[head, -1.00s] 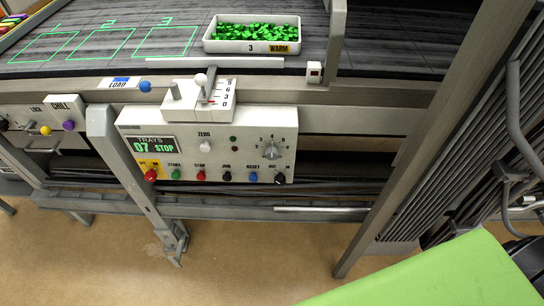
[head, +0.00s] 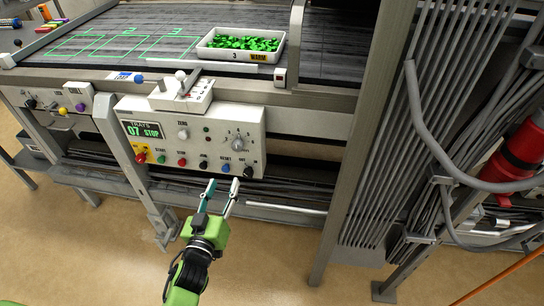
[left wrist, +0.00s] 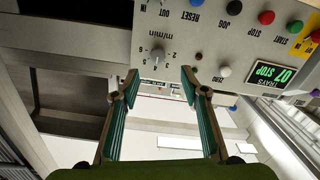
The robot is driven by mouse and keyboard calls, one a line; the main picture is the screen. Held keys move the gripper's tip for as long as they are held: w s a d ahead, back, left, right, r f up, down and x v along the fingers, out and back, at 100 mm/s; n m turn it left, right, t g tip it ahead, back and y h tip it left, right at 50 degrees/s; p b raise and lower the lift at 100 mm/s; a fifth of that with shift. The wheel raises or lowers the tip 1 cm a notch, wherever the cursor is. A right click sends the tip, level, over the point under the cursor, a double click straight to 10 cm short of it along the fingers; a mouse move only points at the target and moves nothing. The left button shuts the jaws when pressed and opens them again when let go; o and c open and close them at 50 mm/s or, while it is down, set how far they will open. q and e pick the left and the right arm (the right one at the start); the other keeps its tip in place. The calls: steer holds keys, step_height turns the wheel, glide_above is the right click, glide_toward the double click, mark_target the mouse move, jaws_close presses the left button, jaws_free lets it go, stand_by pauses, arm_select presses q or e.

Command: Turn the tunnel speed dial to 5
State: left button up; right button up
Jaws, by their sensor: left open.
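The tunnel speed dial (head: 238,143) is a round grey knob with numbers around it, on the right part of the pale control panel (head: 214,112). In the left wrist view the dial (left wrist: 157,53) shows upside down, beside the "m/min" print; its exact setting is too small to read. My left gripper (head: 223,186) is open and empty, below and in front of the panel, apart from the dial. In the left wrist view its two fingers (left wrist: 160,80) stand either side of the dial's line. My right gripper is not in view.
A row of coloured buttons (head: 182,162) runs along the panel's lower edge, near the fingers. A lever box (head: 182,92) sits above the panel. A white tray of green pieces (head: 212,52) rests on the belt. A thick grey post (head: 350,150) stands to the right.

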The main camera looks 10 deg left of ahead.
arm_select(q)
step_height(320, 180, up, 2)
glide_toward(236, 147)
steer(key=w, duration=0.8)
steer(key=shift+d+f, duration=0.1)
steer(key=shift+f, duration=0.1)
steer(key=shift+w, duration=0.7)
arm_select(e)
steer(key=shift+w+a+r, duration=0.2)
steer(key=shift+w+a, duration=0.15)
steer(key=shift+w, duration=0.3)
arm_select(q)
steer(key=shift+c, duration=0.4)
steer(key=c, duration=1)
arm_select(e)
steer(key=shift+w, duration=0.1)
